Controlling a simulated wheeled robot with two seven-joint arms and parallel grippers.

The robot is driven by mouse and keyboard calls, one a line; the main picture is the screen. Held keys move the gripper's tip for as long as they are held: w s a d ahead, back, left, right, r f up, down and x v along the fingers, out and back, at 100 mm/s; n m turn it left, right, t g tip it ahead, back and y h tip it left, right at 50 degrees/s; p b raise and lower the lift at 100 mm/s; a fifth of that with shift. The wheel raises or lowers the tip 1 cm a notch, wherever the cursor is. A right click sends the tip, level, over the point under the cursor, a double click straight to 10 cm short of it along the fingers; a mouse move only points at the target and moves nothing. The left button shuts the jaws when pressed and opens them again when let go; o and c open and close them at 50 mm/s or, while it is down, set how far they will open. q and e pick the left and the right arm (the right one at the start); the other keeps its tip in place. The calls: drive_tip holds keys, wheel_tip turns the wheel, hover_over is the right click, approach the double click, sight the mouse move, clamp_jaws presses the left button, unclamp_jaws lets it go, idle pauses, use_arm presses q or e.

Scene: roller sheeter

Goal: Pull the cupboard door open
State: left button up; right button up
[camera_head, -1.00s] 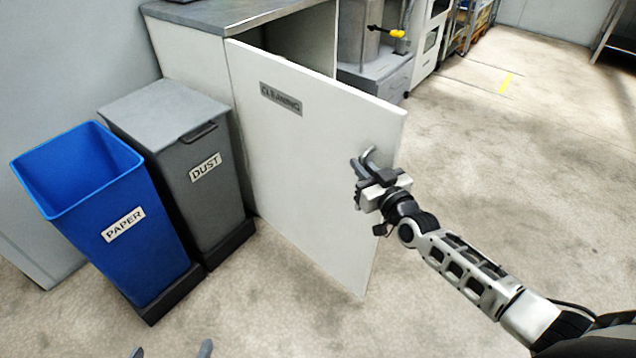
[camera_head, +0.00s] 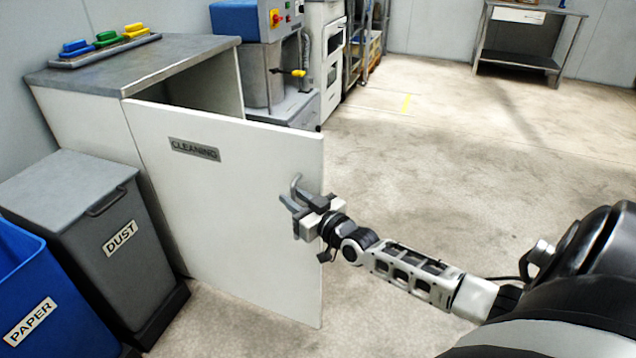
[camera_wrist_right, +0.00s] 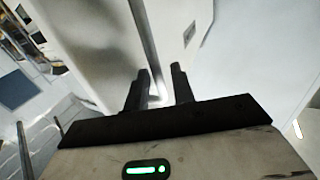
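The white cupboard door (camera_head: 220,210), labelled CLEANING, stands well open from the cupboard (camera_head: 85,115), hinged at its left edge. A dark gap shows behind its top edge. The metal handle (camera_head: 295,183) is near the door's free right edge. My right gripper (camera_head: 305,202) is at the handle. In the right wrist view, the handle bar (camera_wrist_right: 146,40) runs down between the two fingers (camera_wrist_right: 160,88), which appear closed around it; exact contact is hard to see. My left gripper is out of view.
A grey DUST bin (camera_head: 75,215) and a blue PAPER bin (camera_head: 40,300) stand left of the door. Coloured brushes (camera_head: 105,40) lie on the cupboard top. A machine (camera_head: 265,60) stands behind the door. The floor (camera_head: 430,150) to the right is clear.

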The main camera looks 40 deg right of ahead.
use_arm(q)
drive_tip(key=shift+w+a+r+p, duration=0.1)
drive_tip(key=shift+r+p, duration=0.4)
drive_tip(key=shift+p, duration=0.65)
use_arm(e)
drive_tip(key=s, duration=1.5)
drive_tip(key=shift+d, duration=0.4)
use_arm(q)
drive_tip(key=p, duration=0.2)
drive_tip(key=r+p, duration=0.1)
drive_tip(key=p, duration=0.1)
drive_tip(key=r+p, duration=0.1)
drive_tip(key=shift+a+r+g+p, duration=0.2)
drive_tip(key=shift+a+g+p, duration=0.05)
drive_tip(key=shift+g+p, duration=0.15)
use_arm(e)
drive_tip(key=s+a+n+g+y, duration=0.1)
drive_tip(key=s+a+g, duration=0.2)
drive_tip(key=a, duration=0.9)
drive_tip(key=s+a+g+y, duration=0.1)
drive_tip(key=s+a+g, duration=0.3)
drive_tip(key=a, duration=0.7)
drive_tip(key=shift+s+a+r+n, duration=0.25)
drive_tip(key=shift+s+a+n, duration=0.15)
drive_tip(key=shift+s, duration=0.5)
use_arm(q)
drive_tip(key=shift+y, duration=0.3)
use_arm(e)
drive_tip(key=shift+y, duration=0.3)
